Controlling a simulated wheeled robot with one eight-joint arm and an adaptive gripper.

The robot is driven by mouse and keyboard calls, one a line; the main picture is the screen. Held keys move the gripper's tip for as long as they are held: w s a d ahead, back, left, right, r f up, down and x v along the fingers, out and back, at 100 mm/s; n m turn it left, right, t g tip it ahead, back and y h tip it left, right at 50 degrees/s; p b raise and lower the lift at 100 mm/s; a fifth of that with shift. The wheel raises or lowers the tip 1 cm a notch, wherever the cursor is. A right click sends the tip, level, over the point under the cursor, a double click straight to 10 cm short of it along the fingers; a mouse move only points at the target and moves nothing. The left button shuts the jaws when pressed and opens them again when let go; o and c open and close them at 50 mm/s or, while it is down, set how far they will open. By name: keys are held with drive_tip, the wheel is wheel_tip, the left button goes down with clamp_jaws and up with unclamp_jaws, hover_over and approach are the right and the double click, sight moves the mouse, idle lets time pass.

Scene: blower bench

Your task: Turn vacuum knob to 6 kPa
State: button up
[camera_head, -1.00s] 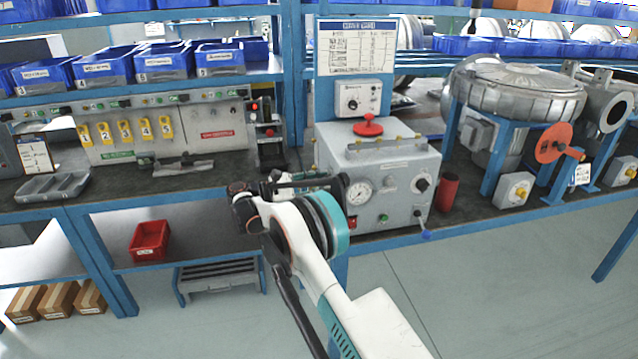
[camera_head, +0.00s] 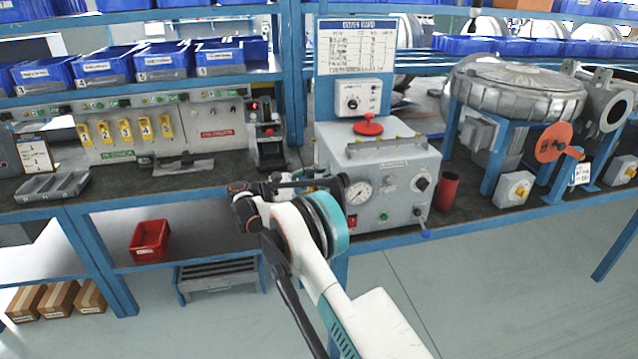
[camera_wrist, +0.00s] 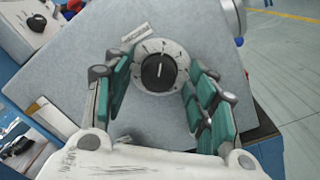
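In the wrist view a round black knob (camera_wrist: 158,72) sits on a pale dial plate with marks around its rim. A light pointer line on the knob points roughly up in the picture; the numbers are too small to read. My gripper (camera_wrist: 155,78) is open, with one teal-padded finger on each side of the dial and gaps between the fingers and the knob. In the head view the grey vacuum unit (camera_head: 400,160) carries a round gauge (camera_head: 359,193), whose reading is not legible. My arm hides the gripper and this knob there.
A white label (camera_wrist: 136,32) is beside the dial.

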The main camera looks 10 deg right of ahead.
drive_tip(key=a, duration=1.2)
drive_tip(key=shift+s+f, duration=0.2)
drive_tip(key=shift+s, duration=0.05)
